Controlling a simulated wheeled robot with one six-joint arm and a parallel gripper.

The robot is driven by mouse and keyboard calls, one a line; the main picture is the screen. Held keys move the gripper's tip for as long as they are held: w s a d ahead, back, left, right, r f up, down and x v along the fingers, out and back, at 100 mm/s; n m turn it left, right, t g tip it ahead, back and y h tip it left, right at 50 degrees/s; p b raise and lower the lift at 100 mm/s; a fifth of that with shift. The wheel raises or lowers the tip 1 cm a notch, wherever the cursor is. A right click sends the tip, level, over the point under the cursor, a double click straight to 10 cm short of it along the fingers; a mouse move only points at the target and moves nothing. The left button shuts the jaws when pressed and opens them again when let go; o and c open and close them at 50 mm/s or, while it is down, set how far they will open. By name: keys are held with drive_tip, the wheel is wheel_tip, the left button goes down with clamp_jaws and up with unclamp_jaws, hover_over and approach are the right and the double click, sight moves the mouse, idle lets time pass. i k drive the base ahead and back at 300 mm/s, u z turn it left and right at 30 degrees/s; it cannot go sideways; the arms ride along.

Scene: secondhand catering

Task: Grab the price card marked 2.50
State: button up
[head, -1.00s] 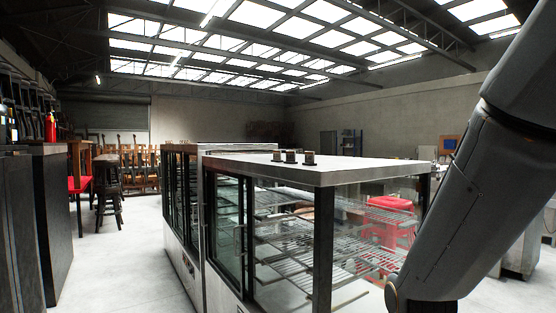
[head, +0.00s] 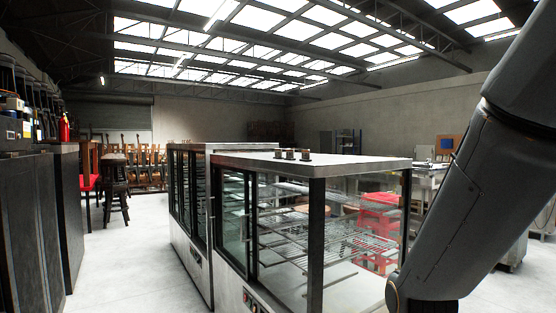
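I see no price card that I can make out in the head view, and no marking 2.50 is readable. Several small brown card-like blocks (head: 291,155) stand on the top of the nearer glass display cabinet (head: 350,163); they are too small to tell what they are. My gripper is out of view. Only my arm shows, along the right edge, in front of part of the cabinet's right side.
A second display cabinet (head: 188,225) stands behind the nearer one. A dark counter (head: 30,225) with bottles runs along the left. Stools (head: 115,190) and stacked chairs are farther back. Pale floor (head: 125,265) lies clear between counter and cabinets. Red crates (head: 380,212) show through the glass.

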sight(278, 152)
drive_tip(key=z, duration=0.05)
drive_tip(key=k, duration=0.5)
drive_tip(key=u, duration=0.95)
drive_tip(key=i, duration=1.3)
drive_tip(key=z, duration=0.2)
